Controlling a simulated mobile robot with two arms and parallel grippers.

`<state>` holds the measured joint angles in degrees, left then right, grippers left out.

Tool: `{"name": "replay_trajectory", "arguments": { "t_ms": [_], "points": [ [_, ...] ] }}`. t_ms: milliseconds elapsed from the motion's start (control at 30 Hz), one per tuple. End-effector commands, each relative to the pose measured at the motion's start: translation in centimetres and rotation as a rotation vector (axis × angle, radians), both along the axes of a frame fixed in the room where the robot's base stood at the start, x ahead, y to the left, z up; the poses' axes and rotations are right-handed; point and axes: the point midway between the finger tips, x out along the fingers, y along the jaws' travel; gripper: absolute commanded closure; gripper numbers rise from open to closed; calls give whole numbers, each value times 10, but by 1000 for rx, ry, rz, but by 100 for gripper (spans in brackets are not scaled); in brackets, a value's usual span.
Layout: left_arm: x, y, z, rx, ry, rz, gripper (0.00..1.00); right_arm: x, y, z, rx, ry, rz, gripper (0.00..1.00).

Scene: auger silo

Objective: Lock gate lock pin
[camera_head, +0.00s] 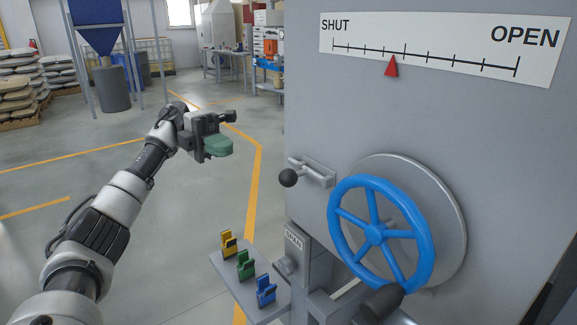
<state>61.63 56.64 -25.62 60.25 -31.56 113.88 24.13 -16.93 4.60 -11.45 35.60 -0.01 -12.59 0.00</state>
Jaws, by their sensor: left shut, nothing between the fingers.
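A black ball knob (288,178) on a short rod sits at the left end of a grey bracket (318,172) on the grey panel; it looks like the gate lock pin. How deep the pin sits is hard to tell. Just right of it is a blue handwheel (374,233) in front of a round grey plate. My left gripper (219,147), with green fingers, is shut and empty. It is in the air, left of and higher in the picture than the knob, apart from it. My right gripper is not in view.
A scale (440,48) marked SHUT to OPEN has a red pointer (391,67) left of its middle. Below, a small grey shelf (226,273) holds yellow, green and blue clips. A dark handle (381,302) is at the wheel's lower rim.

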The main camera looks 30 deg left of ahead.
Motion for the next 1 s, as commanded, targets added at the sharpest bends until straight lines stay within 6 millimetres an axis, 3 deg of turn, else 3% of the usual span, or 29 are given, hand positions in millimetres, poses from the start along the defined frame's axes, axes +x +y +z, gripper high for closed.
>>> {"name": "replay_trajectory", "arguments": {
  "t_ms": [533,767,1000],
  "points": [
    [-6,-5,2,23,-7,-18,100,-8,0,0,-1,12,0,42],
    [-13,-37,-2,24,-6,-19,100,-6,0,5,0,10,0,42],
    [-23,-85,-6,23,-5,-19,100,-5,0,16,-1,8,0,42]
  ]
}}
